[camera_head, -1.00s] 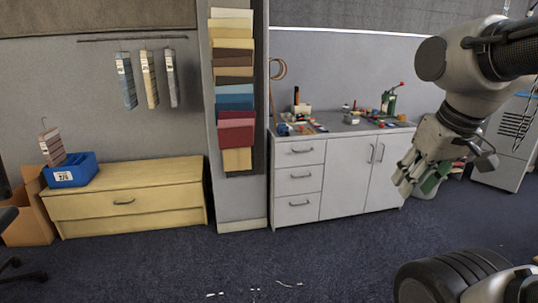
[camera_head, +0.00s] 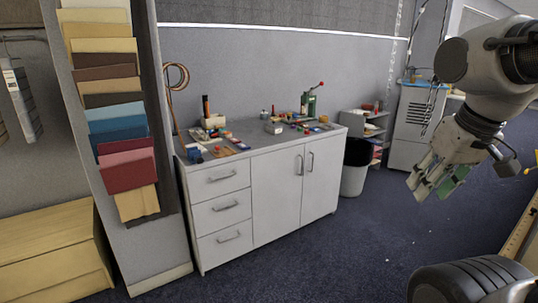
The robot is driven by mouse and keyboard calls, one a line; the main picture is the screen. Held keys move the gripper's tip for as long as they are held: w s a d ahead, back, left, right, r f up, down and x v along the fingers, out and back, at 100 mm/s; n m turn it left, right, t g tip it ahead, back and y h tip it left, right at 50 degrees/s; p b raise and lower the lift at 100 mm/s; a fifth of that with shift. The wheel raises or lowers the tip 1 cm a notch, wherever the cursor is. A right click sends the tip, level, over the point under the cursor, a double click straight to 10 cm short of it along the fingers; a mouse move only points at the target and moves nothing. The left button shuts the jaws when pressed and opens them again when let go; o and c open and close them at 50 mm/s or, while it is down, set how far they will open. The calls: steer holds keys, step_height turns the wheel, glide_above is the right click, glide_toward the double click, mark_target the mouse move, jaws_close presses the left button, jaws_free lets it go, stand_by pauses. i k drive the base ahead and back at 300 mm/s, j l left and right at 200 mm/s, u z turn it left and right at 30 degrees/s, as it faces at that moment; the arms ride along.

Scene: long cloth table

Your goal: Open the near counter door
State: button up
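A white counter (camera_head: 245,160) stands in the middle of the view with a grey top. Its front has three drawers on the left and two doors on the right. The nearer, left door (camera_head: 277,200) and the farther, right door (camera_head: 322,185) both look closed. Their upright bar handles sit close together, the left door's handle (camera_head: 299,166) and the right door's handle (camera_head: 311,162). My gripper (camera_head: 432,188) is at the right, well apart from the counter, pointing down. Its fingers look spread, with green on the inner side, and nothing is seen between them.
A dark-lined bin (camera_head: 355,170) stands right of the counter. A partition with colour swatches (camera_head: 120,140) and a wooden chest (camera_head: 50,250) are at left. The carpet (camera_head: 320,255) in front is clear.

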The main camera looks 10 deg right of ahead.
mark_target(324, 160)
steer(key=i+l+z, duration=0.2)
steer(key=i, duration=0.2)
steer(key=i+l+z, duration=0.2)
steer(key=i, duration=0.25)
steer(key=i+l+u, duration=0.2)
steer(key=i+l, duration=0.2)
steer(key=l, duration=0.25)
steer(key=i+l+u, duration=0.1)
steer(key=l, duration=0.25)
steer(key=i+j+u, duration=0.15)
steer(key=i+j, duration=0.2)
steer(key=j, duration=0.2)
steer(key=i+j+u, duration=0.15)
steer(key=i+j, duration=0.2)
steer(key=j, duration=0.2)
